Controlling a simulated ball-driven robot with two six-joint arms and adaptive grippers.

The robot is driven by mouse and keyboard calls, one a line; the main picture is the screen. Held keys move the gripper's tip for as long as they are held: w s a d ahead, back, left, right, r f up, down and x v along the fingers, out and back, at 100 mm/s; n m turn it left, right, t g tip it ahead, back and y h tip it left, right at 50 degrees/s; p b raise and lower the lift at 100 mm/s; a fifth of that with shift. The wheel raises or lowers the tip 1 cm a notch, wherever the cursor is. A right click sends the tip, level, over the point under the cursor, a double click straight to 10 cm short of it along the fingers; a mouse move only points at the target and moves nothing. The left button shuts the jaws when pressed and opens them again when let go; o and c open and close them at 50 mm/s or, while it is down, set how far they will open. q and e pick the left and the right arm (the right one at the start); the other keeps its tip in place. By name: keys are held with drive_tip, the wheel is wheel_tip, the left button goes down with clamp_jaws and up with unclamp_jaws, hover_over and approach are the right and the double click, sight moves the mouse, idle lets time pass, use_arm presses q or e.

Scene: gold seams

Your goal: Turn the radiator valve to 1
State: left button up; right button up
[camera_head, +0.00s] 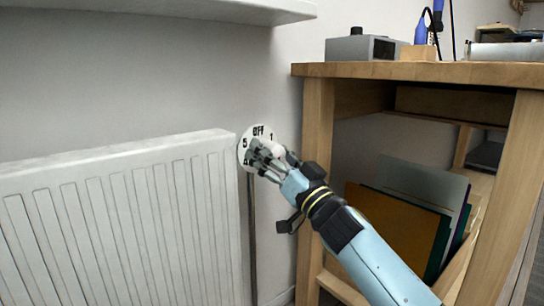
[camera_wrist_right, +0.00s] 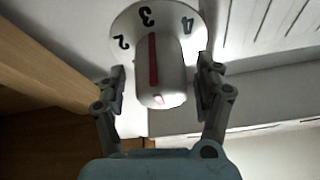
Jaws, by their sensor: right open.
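The radiator valve has a round white dial (camera_head: 258,131) on the wall at the radiator's right end, with OFF at the top, 1 at right and 5 and 4 at left. Its white knob (camera_wrist_right: 172,75) fills the middle of the right wrist view, with a red stripe (camera_wrist_right: 153,60) roughly in line with the 3. My right gripper (camera_head: 262,158) is in front of the dial and covers its lower part. In the right wrist view its open fingers (camera_wrist_right: 163,85) stand on either side of the knob; whether they touch it is unclear. My left gripper is out of view.
The white radiator (camera_head: 120,215) is left of the valve, with a pipe (camera_head: 252,230) running down below the dial. A wooden workbench (camera_head: 420,71) with folders (camera_head: 400,225) beneath stands at right, close to my right arm. A white ledge (camera_head: 220,8) is above.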

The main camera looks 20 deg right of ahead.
drive_tip(key=c, duration=1.2)
drive_tip(key=shift+o, duration=0.2)
drive_tip(key=shift+r, duration=0.1)
